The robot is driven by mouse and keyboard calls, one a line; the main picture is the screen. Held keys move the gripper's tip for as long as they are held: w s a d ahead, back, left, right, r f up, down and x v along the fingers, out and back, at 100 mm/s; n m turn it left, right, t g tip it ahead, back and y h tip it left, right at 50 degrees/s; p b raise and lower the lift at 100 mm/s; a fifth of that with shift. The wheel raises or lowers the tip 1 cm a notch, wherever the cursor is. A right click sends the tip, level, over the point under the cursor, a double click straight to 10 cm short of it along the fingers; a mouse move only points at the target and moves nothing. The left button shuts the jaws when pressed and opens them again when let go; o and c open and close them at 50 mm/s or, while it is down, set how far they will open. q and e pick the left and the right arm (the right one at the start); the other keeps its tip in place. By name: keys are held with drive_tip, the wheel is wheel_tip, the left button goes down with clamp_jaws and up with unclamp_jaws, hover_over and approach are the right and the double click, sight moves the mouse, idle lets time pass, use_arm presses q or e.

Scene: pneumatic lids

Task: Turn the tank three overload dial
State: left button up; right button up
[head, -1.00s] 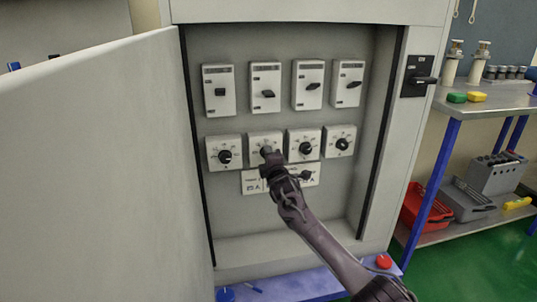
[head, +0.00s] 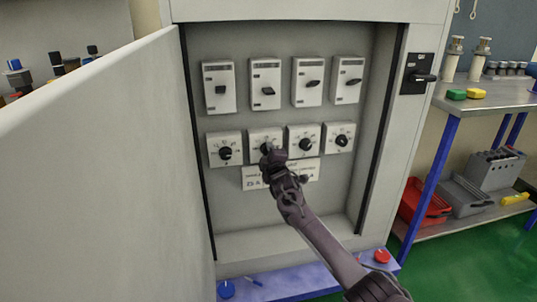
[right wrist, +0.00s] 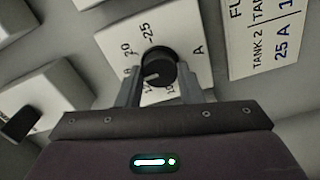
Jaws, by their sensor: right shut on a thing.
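An open cabinet (head: 230,220) holds a row of black overload dials on white plates. From left, these are the first dial (head: 225,153), the second, the third (head: 306,145) and the fourth (head: 342,141). My right gripper (head: 268,150) is on the second dial and hides much of it. In the right wrist view, my right gripper (right wrist: 158,85) is shut on the second dial (right wrist: 160,66), with one finger on each side. I cannot read a tank name on this dial. My left gripper is not in view.
A row of switches, such as the leftmost one (head: 220,90), sits above the dials. A label plate (head: 252,180) is below them, partly behind my gripper. The open door (head: 100,170) blocks the left. A shelf (head: 480,100) stands at the right.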

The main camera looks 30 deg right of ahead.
drive_tip(key=shift+f, duration=0.1)
drive_tip(key=o, duration=1)
drive_tip(key=shift+c, duration=0.2)
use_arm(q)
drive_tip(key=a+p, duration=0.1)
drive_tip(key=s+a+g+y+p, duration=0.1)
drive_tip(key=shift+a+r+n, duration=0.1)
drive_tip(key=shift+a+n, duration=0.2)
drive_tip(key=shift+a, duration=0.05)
use_arm(e)
drive_tip(key=v, duration=0.8)
